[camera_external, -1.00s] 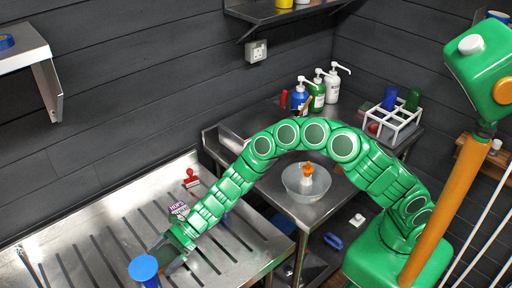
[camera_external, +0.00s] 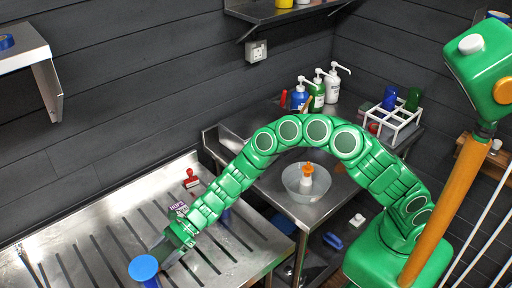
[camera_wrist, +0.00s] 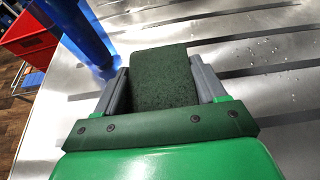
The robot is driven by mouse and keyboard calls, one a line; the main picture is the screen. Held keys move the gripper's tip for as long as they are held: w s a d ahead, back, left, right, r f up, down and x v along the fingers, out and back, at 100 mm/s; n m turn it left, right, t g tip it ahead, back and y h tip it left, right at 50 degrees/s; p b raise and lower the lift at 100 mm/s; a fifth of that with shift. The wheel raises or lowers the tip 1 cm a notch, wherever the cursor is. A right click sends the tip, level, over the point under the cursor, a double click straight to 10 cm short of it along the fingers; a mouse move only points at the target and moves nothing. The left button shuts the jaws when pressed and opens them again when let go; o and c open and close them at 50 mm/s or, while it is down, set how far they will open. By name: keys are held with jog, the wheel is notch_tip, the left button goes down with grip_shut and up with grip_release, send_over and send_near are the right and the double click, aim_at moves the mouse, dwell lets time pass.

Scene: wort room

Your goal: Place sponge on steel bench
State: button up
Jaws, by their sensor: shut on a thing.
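The sponge (camera_wrist: 163,80) is a dark green block between the two grey fingers of my gripper in the wrist view. My gripper (camera_external: 167,251) is shut on it, low over the slotted steel bench (camera_external: 95,235). The bench's bright, slotted top also fills much of the wrist view (camera_wrist: 262,62). In the external view the sponge is not clearly visible at my gripper. I cannot tell whether it touches the bench top.
A blue round-topped object (camera_external: 143,268) stands close to my gripper, to the left in the wrist view (camera_wrist: 82,38). A red stamp (camera_external: 192,179) and a "HOPS" label (camera_external: 178,208) are farther back. A red crate (camera_wrist: 27,35) is beyond the bench edge.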

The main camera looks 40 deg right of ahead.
jog(key=s+d+r, duration=0.1)
jog(key=r, duration=0.1)
jog(key=s+d+r, duration=0.1)
jog(key=r, duration=0.2)
jog(key=s+d+r, duration=0.1)
jog(key=d+r, duration=0.1)
jog(key=shift+s+r, duration=0.1)
jog(key=shift+r, duration=0.3)
jog(key=s+d+r, duration=0.3)
jog(key=s+d, duration=0.2)
jog(key=d, duration=0.1)
jog(key=shift+s+d+r, duration=0.3)
jog(key=shift+d+r, duration=0.05)
jog(key=shift+d, duration=0.05)
